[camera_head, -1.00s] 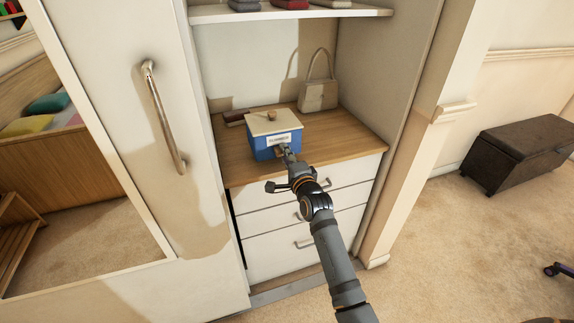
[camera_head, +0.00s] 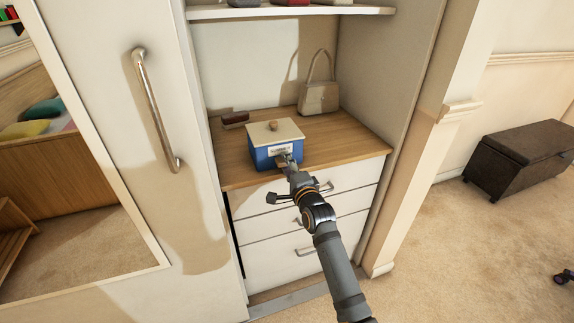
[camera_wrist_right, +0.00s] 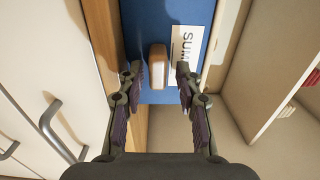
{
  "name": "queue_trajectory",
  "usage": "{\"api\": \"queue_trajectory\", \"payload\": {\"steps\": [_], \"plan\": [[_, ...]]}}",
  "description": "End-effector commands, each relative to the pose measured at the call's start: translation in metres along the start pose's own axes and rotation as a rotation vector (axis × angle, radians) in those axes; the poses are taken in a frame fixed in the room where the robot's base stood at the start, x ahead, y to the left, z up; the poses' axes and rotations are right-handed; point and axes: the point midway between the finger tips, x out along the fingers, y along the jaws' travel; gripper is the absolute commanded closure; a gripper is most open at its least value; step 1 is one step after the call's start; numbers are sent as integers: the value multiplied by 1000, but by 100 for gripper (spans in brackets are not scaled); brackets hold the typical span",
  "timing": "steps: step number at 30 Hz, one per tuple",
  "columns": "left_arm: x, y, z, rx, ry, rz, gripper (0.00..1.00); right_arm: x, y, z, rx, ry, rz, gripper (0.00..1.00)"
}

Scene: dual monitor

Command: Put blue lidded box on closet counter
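The blue lidded box (camera_head: 262,157) has a cream lid with a small wooden knob, and a white label on its front. It appears to rest upright on the wooden closet counter (camera_head: 345,138), close to the front edge. My right gripper (camera_head: 287,163) is at the box's front. In the right wrist view, the open fingers (camera_wrist_right: 157,88) stand on either side of the box's wooden front handle (camera_wrist_right: 157,66), with a gap at each side. The blue front (camera_wrist_right: 155,20) and part of the label fill the top of that view. My left gripper is not in view.
A beige handbag (camera_head: 318,97) stands at the counter's back right. A dark brown object (camera_head: 235,118) lies behind the box. A shelf (camera_head: 290,12) spans above. Drawers with metal handles (camera_head: 305,251) are below. The counter's right side is clear.

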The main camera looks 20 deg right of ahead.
Motion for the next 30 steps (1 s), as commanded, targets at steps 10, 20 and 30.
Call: {"api": "queue_trajectory", "payload": {"steps": [10, 20, 30], "plan": [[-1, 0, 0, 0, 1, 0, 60, -4, 0, 0, 0, 0, 1, 61], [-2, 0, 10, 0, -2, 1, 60, -77, 1, 0, 1, 0, 4, 61], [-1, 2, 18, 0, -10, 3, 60, -120, 0, 0, 0, 0, 0, 61]]}}
